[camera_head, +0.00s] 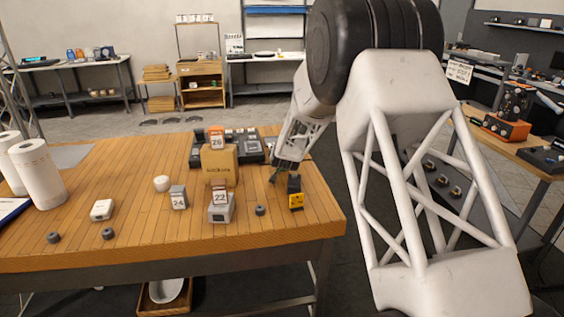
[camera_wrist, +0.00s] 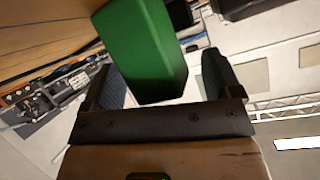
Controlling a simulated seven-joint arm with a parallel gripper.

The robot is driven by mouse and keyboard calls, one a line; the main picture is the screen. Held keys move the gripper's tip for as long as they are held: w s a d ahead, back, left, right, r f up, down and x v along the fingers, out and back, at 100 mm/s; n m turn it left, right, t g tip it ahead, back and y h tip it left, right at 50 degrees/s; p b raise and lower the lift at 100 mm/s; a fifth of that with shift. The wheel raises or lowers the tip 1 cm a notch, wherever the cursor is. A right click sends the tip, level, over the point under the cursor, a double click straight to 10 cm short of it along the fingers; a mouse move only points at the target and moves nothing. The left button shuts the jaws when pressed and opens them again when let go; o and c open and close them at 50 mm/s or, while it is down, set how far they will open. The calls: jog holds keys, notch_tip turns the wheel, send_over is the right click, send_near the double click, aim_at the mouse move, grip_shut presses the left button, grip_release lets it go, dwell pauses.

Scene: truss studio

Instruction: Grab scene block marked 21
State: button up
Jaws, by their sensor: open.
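No block with a readable 21 shows. In the wrist view a plain green block (camera_wrist: 145,50) stands between the two fingers of my gripper (camera_wrist: 165,85), with gaps at its sides; no number shows on its visible faces. In the head view my gripper (camera_head: 284,172) reaches down near the table's right side, behind a black and yellow item (camera_head: 295,192). I cannot make out the green block there. Numbered blocks on the table read 26 (camera_head: 217,139), on top of a cardboard box, 24 (camera_head: 179,197), and 22 (camera_head: 220,196), at a grey-white device.
The cardboard box (camera_head: 219,165) stands in front of a dark mixer-like console (camera_head: 245,143). A white round item (camera_head: 162,183), a small white box (camera_head: 102,210) and small dark knobs (camera_head: 260,210) lie around. White rolls (camera_head: 38,172) stand at left. The wooden table (camera_head: 125,165) has clear room left of centre.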

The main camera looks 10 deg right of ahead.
jog(key=c, duration=1.3)
jog(key=shift+o, duration=0.2)
jog(key=shift+r, duration=5.05)
